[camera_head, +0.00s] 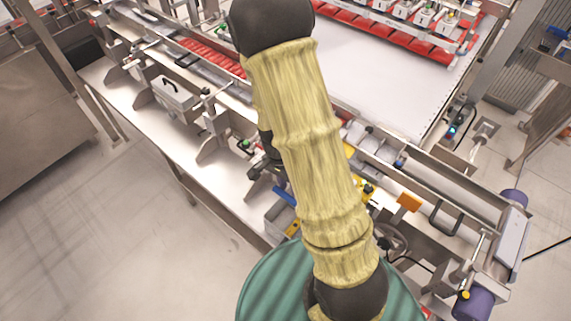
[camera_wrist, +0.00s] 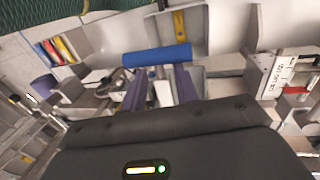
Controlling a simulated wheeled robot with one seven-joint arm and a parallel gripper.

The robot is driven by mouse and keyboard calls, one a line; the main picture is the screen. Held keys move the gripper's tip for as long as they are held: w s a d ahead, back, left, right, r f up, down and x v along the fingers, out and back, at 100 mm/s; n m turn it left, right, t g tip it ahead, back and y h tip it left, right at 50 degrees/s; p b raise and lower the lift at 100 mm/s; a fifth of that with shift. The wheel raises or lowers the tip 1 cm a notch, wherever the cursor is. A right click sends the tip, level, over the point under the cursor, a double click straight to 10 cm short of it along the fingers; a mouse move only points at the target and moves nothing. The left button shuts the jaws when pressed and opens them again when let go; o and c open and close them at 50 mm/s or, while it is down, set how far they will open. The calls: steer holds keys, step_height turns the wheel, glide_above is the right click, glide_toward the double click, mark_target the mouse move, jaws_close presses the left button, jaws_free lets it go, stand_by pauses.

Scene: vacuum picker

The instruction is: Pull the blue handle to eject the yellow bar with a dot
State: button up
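The blue handle (camera_wrist: 157,55) is a short bar lying across the upper middle of the wrist view. It also shows in the head view (camera_head: 284,196), just left of my arm. A yellow bar with a dark dot (camera_wrist: 180,24) is set in a grey metal part just beyond the handle; in the head view the yellow bar (camera_head: 293,228) is below the handle. In the head view my arm hides the fingers.
A metal machine rail (camera_head: 240,122) with brackets runs diagonally under my arm. An orange block (camera_head: 409,202) and a handwheel (camera_head: 390,240) stand right of the arm. A grey box with a black handle (camera_head: 173,93) is at left. The floor at lower left is clear.

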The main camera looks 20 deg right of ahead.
step_height(320, 180, up, 17)
steer(key=w+a+b, duration=0.1)
steer(key=w+b, duration=0.1)
steer(key=w, duration=0.1)
steer(key=shift+a, duration=0.35)
steer(key=shift+f, duration=0.15)
steer(key=s+f+n+t+y+b, duration=0.1)
steer(key=s+f+n+t, duration=0.3)
steer(key=n, duration=0.8)
steer(key=shift+s+f+t, duration=0.3)
steer(key=shift+s+f, duration=0.15)
steer(key=shift+s, duration=0.6)
